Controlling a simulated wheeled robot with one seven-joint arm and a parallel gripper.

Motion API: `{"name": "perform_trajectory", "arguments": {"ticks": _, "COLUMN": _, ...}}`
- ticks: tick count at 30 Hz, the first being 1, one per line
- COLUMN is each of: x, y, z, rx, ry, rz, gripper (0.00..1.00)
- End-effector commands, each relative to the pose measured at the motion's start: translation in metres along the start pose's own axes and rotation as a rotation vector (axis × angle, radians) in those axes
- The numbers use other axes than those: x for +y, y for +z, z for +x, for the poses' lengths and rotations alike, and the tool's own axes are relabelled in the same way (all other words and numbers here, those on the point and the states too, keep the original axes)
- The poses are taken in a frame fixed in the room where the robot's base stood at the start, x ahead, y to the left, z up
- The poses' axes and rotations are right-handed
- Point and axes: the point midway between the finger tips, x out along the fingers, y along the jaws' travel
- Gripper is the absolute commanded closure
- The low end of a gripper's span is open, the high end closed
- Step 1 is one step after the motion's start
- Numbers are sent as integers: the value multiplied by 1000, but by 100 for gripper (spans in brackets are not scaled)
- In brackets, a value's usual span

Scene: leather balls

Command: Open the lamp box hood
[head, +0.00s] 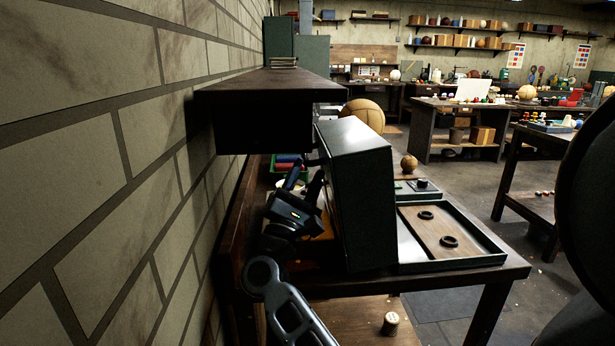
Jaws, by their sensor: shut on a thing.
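The lamp box (352,190) is a dark green, boxy shape standing on the wooden workbench, its top leaning to the left. I take this slanted body to be its hood, but cannot tell where the hood meets any base. My gripper (309,172) is at the left side of the box, near its upper edge. Its dark fingers are shut at a dark piece by that edge, which looks like part of the hood. The exact grip point is hard to see against the shadow.
A dark shelf (270,92) juts from the brick wall just above my gripper and the box. A green-rimmed tray (450,236) with two black rings lies right of the box. A small brown ball (409,162) and a larger tan ball (364,115) are behind.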

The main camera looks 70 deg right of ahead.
Motion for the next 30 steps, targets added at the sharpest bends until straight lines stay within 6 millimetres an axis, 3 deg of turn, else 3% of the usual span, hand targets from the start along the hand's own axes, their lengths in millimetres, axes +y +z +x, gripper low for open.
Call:
{"name": "perform_trajectory", "arguments": {"ticks": 1, "x": -8, "y": -2, "z": -6, "rx": -3, "ry": -11, "rz": -4, "gripper": 76}}
{"name": "perform_trajectory", "arguments": {"ticks": 30, "x": -10, "y": -1, "z": -66, "rx": -1, "ry": -3, "rz": -2, "gripper": 76}}
